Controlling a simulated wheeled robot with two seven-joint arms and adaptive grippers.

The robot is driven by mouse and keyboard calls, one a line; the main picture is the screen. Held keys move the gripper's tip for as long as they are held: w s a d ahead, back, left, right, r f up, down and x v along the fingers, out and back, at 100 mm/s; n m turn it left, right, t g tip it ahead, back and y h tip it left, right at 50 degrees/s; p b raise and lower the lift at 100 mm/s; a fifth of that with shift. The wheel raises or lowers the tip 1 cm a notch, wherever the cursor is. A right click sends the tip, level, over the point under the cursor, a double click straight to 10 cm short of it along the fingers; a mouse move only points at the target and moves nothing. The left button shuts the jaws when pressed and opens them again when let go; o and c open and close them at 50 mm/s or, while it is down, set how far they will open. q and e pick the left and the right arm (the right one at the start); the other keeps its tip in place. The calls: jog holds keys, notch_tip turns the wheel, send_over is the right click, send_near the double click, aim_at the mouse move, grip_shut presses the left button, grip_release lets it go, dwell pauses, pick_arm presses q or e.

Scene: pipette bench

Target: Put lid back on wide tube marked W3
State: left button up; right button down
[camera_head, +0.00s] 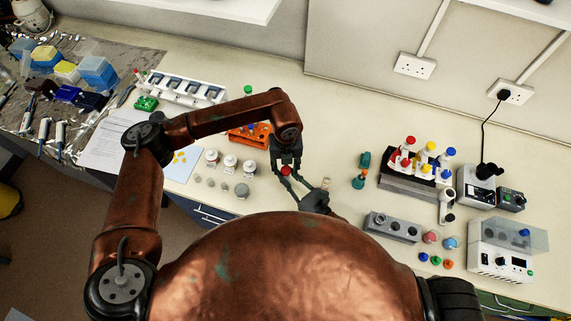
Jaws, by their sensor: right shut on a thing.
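A small red lid (285,171) shows between the two grippers, in front of the orange rack. My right gripper (289,174) reaches up and left from beyond my body and is shut on the red lid. My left gripper (287,160) comes down from above, right at the red lid; its fingers overlap the right ones, so I cannot tell whether they are open. Any tube beneath the lid is hidden. A small pale tube-like thing (326,183) shows just right of the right gripper. No W3 mark is readable.
The orange rack (262,137) stands behind the grippers. Several white-topped jars (230,162) and grey pieces stand to the left. A grey block with holes (392,227), coloured caps (429,237) and a rack of capped bottles (415,175) are to the right.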

pick_arm(q)
grip_shut()
dwell(0.4)
jog(key=m, duration=0.4)
jog(key=shift+m, duration=0.3)
jog(key=m, duration=0.9)
jog(key=shift+m, duration=0.4)
jog(key=m, duration=0.4)
jog(key=shift+o, duration=0.5)
grip_release()
